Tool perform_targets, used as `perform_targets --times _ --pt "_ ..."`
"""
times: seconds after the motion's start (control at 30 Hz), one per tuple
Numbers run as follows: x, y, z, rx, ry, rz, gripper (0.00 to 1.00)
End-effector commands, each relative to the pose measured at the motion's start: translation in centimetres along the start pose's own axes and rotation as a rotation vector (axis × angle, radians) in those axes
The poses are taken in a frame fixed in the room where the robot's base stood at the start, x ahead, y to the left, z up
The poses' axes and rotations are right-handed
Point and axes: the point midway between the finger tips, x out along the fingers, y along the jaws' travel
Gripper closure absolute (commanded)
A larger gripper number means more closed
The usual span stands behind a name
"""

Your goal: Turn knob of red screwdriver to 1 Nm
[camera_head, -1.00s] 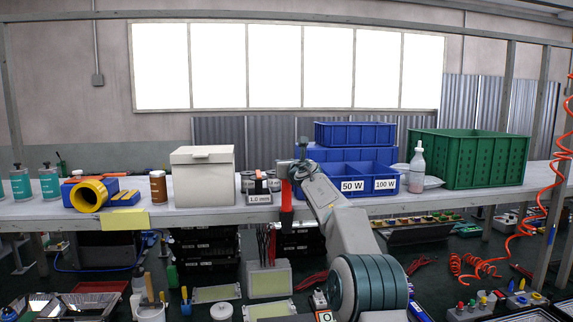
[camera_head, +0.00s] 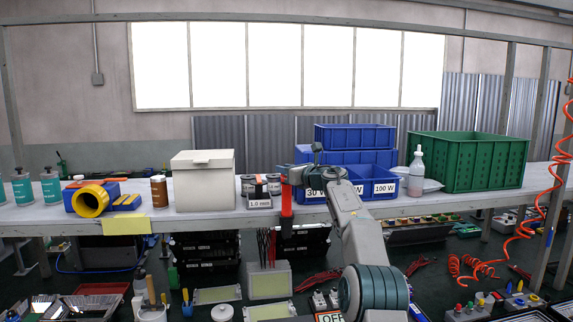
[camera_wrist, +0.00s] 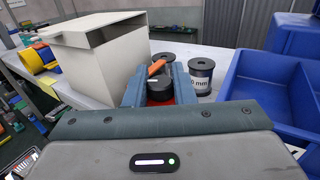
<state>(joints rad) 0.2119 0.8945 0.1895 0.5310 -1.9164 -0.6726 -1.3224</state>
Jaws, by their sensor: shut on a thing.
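The red screwdriver (camera_head: 286,202) hangs upright at the front edge of the shelf, its red body showing below my gripper. In the wrist view its round black knob (camera_wrist: 160,88) sits between my two blue-grey fingers, with a little red beneath it. My gripper (camera_wrist: 159,86) is shut on this knob from above; it also shows in the head view (camera_head: 288,175). An orange piece (camera_wrist: 156,68) shows just behind the knob. The fingers hide the knob's sides, and I cannot read a torque scale.
A white box (camera_head: 203,182) stands left of my gripper. Solder spools (camera_wrist: 201,76) with a "1.0 mm" label stand close behind it. Blue bins (camera_head: 378,189) marked with wattages are close on the right. A white bottle (camera_head: 416,175) and a green crate (camera_head: 466,163) stand farther right.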

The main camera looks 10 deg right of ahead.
Motion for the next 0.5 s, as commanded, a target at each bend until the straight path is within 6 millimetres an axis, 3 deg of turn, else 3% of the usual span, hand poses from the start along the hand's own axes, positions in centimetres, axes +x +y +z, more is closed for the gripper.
perform_targets --times 0.33,0.37,0.4,0.5 --pt "-0.03 -0.02 -0.05 -0.001 -0.001 0.009 1.00" --pt "-0.03 -0.02 -0.05 -0.001 -0.001 0.009 0.72" --pt "-0.03 -0.02 -0.05 -0.001 -0.001 0.009 0.60" --pt "-0.03 -0.02 -0.03 -0.001 -0.001 0.008 0.56"
